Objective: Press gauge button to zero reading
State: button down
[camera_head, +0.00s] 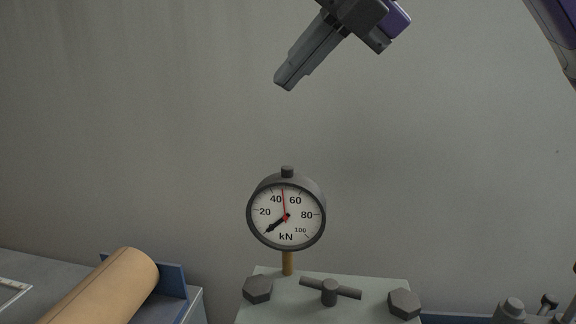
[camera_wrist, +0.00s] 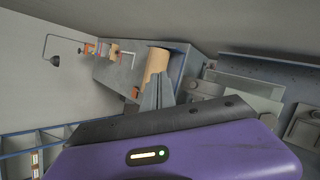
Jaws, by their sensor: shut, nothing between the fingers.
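The round gauge (camera_head: 286,214) stands on a short brass stem above a grey block in the head view. Its dial reads in kN. A black needle points to the lower left, near the low end of the scale, and a red needle points up between 40 and 60. A small dark button (camera_head: 287,172) sits on top of the gauge's rim. My gripper (camera_head: 285,84) is above the gauge, tilted down to the left, with its fingers together and empty. It is clear of the button. My gripper's fingers also show in the wrist view (camera_wrist: 158,88).
The grey block (camera_head: 285,299) carries hex bolts and a T-handle (camera_head: 330,290). A tan cylinder (camera_head: 105,290) lies at the lower left by a blue bracket (camera_head: 172,280); the cylinder also shows in the wrist view (camera_wrist: 157,62). The space between gripper and gauge is free.

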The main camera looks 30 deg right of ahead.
jog(key=b, duration=0.5)
send_over(287, 171)
jog(key=d, duration=0.1)
notch_tip(287, 171, down, 8)
jog(key=shift+r, duration=0.1)
jog(key=shift+s+f+b, duration=0.1)
jog(key=shift+f+b, duration=0.4)
jog(key=shift+f, duration=0.1)
dwell(1.4)
jog(key=shift+f+b, duration=0.35)
jog(key=shift+b, duration=0.2)
